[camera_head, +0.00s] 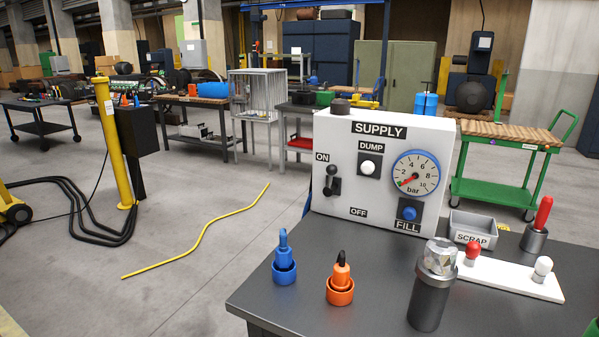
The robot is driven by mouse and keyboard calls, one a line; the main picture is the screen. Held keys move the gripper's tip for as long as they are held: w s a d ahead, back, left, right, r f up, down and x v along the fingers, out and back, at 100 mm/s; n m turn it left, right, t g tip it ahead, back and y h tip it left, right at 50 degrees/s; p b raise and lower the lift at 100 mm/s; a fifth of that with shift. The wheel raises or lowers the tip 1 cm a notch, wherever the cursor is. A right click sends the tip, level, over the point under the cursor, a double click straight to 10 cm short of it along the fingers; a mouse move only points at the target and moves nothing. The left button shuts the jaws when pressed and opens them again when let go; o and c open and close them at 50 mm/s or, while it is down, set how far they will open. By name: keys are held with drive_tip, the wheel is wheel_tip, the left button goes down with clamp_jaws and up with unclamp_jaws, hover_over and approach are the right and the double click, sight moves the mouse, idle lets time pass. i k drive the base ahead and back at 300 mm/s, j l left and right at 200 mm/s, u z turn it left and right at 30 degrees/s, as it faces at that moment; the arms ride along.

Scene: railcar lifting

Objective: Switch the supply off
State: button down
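The white supply box (385,165) stands on the dark table (262,297), right of the picture's middle. Its black lever switch (332,181) is at the left of the front face, with the knob up near the ON label (322,157). The OFF label (358,211) is lower and to the right. The white DUMP button (369,167) and the blue FILL button (409,213) are on the same face. The round gauge (416,174) has its red needle pointing to the lower left, at the low end. My gripper is not in view.
A blue plug (284,262), an orange plug (340,282) and a dark cylinder with a silver top (431,291) stand before the box. To the right are a SCRAP tray (473,228) and a white plate (510,279) with red and white knobs.

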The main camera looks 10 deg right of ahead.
sight(330, 179)
drive_tip(key=i+j, duration=0.35)
drive_tip(key=j, duration=0.15)
drive_tip(key=i+j, duration=0.75)
drive_tip(key=j, duration=0.25)
drive_tip(key=i+z, duration=0.05)
